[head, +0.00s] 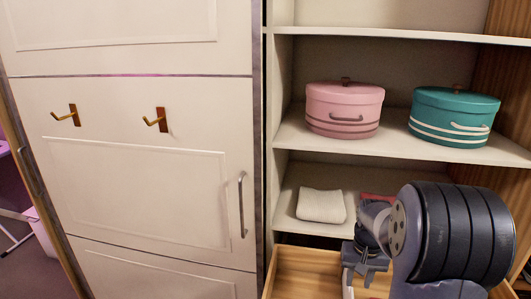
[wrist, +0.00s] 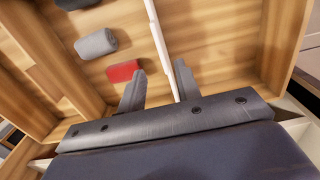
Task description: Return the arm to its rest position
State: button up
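My gripper (head: 362,278) points down over the open wooden drawer (head: 292,270) at the lower right of the head view. In the wrist view my gripper (wrist: 160,80) is open, its two fingers apart. A thin white divider (wrist: 157,35) runs across the drawer and appears between the fingers in that picture; I cannot tell whether they touch it. No held object shows between the fingers. My arm covers the right part of the drawer and shelf in the head view.
A grey roll (wrist: 96,43) and a red one (wrist: 123,71) lie in the drawer. Above it, shelves hold a white folded cloth (head: 321,206), a partly hidden red item (head: 378,197), a pink box (head: 344,108) and a teal box (head: 453,115). A closed door (head: 140,190) with hooks stands left.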

notch_tip(320, 180, down, 7)
jog(key=shift+r, duration=0.1)
jog(key=shift+r+p, duration=0.35)
jog(key=shift+r, duration=0.05)
jog(key=shift+f+b, duration=0.3)
jog(key=shift+b, duration=0.1)
notch_tip(320, 180, up, 11)
notch_tip(320, 180, down, 10)
jog(key=shift+f, duration=0.25)
jog(key=shift+p, duration=0.55)
notch_tip(320, 180, up, 9)
jog(key=p, duration=0.6)
jog(key=shift+r, duration=0.15)
